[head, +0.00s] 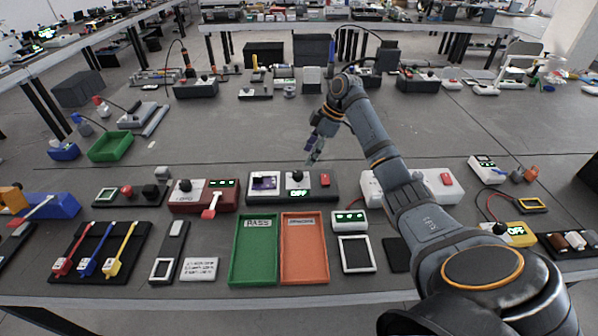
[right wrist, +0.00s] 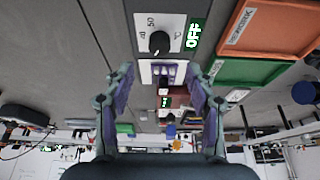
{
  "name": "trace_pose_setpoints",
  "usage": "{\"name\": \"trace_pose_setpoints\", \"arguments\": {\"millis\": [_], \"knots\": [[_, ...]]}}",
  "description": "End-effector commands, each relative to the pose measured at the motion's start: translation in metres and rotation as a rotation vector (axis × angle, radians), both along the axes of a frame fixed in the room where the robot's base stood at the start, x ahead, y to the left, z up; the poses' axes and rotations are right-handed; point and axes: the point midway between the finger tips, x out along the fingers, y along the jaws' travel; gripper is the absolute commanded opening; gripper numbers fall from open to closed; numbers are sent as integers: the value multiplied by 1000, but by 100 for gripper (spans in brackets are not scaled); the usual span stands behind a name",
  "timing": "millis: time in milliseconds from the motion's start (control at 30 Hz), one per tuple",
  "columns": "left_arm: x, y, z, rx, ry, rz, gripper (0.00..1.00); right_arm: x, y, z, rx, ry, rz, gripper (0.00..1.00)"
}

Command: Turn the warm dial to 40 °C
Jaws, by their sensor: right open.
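The warm dial (head: 297,177) is a black knob on a white panel of a dark control unit, with a green OFF display (head: 299,194) just in front of it. In the right wrist view, the knob (right wrist: 159,42) is at upper centre, with scale numbers such as 50 beside it and the OFF display (right wrist: 194,35) to its right. My right gripper (head: 315,155) is above and slightly behind the unit, apart from the knob. In the right wrist view its two fingers (right wrist: 160,85) are spread and empty. The left gripper is in neither view.
A purple-marked panel (head: 264,183) and a red button (head: 325,180) flank the dial on the same unit. A red device with a lever (head: 203,195) stands left. Green (head: 237,250) and orange (head: 320,250) trays lie in front.

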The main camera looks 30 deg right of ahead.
Motion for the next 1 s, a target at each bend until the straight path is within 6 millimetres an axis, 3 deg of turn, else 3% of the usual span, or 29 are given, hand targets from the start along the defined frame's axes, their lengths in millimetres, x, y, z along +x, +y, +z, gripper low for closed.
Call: {"name": "trace_pose_setpoints", "arguments": {"millis": [200,400,767,1000], "knots": [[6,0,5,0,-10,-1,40,9,17,-45,3,4,1,56],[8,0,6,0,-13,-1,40,15,26,-73,0,2,0,56],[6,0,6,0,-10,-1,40,17,29,-80,0,1,0,56],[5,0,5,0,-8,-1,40,17,28,-80,0,1,0,25]]}}
